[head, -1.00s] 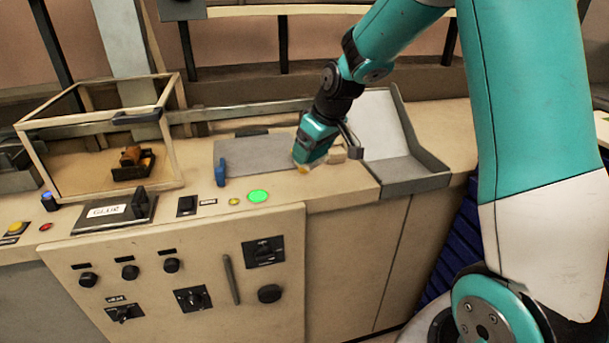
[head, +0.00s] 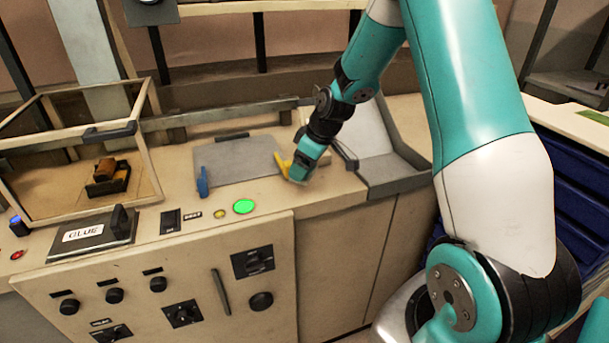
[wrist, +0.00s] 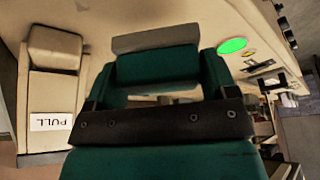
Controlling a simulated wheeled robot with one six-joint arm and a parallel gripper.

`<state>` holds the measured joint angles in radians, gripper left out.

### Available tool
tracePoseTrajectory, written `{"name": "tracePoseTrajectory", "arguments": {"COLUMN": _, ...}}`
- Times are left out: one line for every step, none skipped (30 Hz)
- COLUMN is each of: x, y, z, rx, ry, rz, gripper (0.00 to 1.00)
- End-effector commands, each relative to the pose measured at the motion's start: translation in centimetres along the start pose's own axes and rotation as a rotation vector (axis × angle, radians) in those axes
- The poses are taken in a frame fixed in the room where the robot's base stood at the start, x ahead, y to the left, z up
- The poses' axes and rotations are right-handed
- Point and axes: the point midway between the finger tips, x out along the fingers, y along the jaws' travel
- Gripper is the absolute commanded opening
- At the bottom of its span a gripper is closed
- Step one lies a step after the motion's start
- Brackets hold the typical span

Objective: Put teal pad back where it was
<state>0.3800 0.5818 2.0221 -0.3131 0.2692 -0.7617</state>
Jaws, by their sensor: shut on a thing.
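My gripper (head: 299,175) is low over the counter, just right of the grey plate (head: 236,162) in the head view. In the wrist view its two fingers are shut on a teal block with a grey end, which looks like the teal pad (wrist: 157,68). In the head view I cannot tell the pad from the teal gripper. A yellow upright piece (head: 283,165) stands at the plate's right edge, close beside the gripper. A blue upright piece (head: 202,182) stands at its left edge.
A grey tray (head: 392,172) is right of the gripper. A green button (head: 244,206) and a pad labelled GLUE (head: 85,237) lie front left. A framed case (head: 150,160) stands at the left. In the wrist view a PULL label (wrist: 51,122) shows.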

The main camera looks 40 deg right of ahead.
Motion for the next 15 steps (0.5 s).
{"name": "tracePoseTrajectory", "arguments": {"x": 0.4, "y": -0.1, "z": 0.2, "rx": 0.000, "ry": -0.002, "rz": -0.002, "gripper": 0.57}}
{"name": "tracePoseTrajectory", "arguments": {"x": 0.6, "y": -0.1, "z": 0.2, "rx": -0.001, "ry": -0.001, "rz": -0.001, "gripper": 0.57}}
{"name": "tracePoseTrajectory", "arguments": {"x": 0.9, "y": -0.1, "z": 0.3, "rx": -0.001, "ry": 0.000, "rz": -0.001, "gripper": 0.57}}
{"name": "tracePoseTrajectory", "arguments": {"x": 1.1, "y": -0.1, "z": 0.4, "rx": -0.001, "ry": -0.001, "rz": -0.002, "gripper": 0.57}}
{"name": "tracePoseTrajectory", "arguments": {"x": 1.5, "y": -0.1, "z": 0.6, "rx": 0.000, "ry": -0.002, "rz": -0.003, "gripper": 0.57}}
{"name": "tracePoseTrajectory", "arguments": {"x": 2.0, "y": -0.2, "z": 0.8, "rx": 0.000, "ry": -0.003, "rz": -0.003, "gripper": 0.57}}
{"name": "tracePoseTrajectory", "arguments": {"x": 2.5, "y": -0.2, "z": 1.0, "rx": 0.001, "ry": -0.004, "rz": -0.004, "gripper": 0.57}}
{"name": "tracePoseTrajectory", "arguments": {"x": 2.9, "y": -0.1, "z": 1.1, "rx": 0.000, "ry": -0.003, "rz": -0.003, "gripper": 0.57}}
{"name": "tracePoseTrajectory", "arguments": {"x": 3.4, "y": -0.1, "z": 1.4, "rx": 0.000, "ry": -0.003, "rz": -0.003, "gripper": 0.57}}
{"name": "tracePoseTrajectory", "arguments": {"x": 3.8, "y": -0.1, "z": 1.5, "rx": -0.001, "ry": -0.003, "rz": -0.003, "gripper": 0.57}}
{"name": "tracePoseTrajectory", "arguments": {"x": 4.0, "y": -0.1, "z": 1.6, "rx": -0.001, "ry": -0.002, "rz": -0.001, "gripper": 0.57}}
{"name": "tracePoseTrajectory", "arguments": {"x": 4.2, "y": -0.1, "z": 1.7, "rx": -0.001, "ry": -0.001, "rz": -0.001, "gripper": 0.57}}
{"name": "tracePoseTrajectory", "arguments": {"x": 4.4, "y": -0.1, "z": 1.7, "rx": -0.001, "ry": -0.001, "rz": -0.001, "gripper": 0.57}}
{"name": "tracePoseTrajectory", "arguments": {"x": 4.4, "y": -0.1, "z": 1.7, "rx": -0.001, "ry": -0.001, "rz": 0.000, "gripper": 0.57}}
{"name": "tracePoseTrajectory", "arguments": {"x": 4.4, "y": -0.1, "z": 1.7, "rx": -0.001, "ry": 0.000, "rz": 0.001, "gripper": 0.57}}
